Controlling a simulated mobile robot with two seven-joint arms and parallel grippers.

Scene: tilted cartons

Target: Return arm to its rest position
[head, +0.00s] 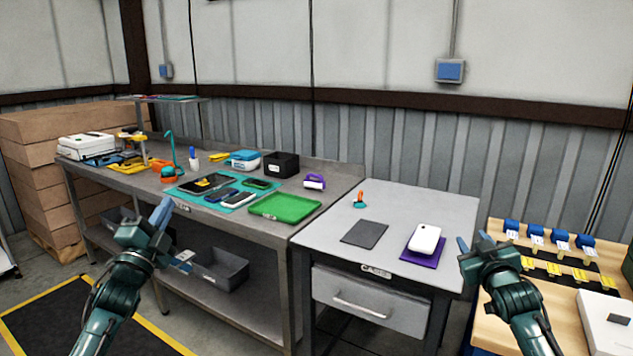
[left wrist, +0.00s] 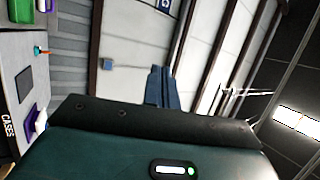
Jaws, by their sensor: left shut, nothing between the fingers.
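My left gripper (head: 161,212) is raised in front of the long steel bench, at the left of the head view. It is shut and holds nothing. Its closed fingers also show in the left wrist view (left wrist: 162,86), pointing toward the wall. My right gripper (head: 466,242) is at the right, near the front right corner of the grey table and beside the wooden table. It appears empty, but its finger gap is not clear. Both arms come in from the bottom edge of the head view.
The steel bench holds a green tray (head: 284,206), a teal mat with phones, and a black box (head: 281,164). The grey table (head: 322,232) holds a dark pad (head: 364,232) and a white device (head: 425,238) on a purple pad (head: 424,258). Cartons (head: 40,190) are stacked at left.

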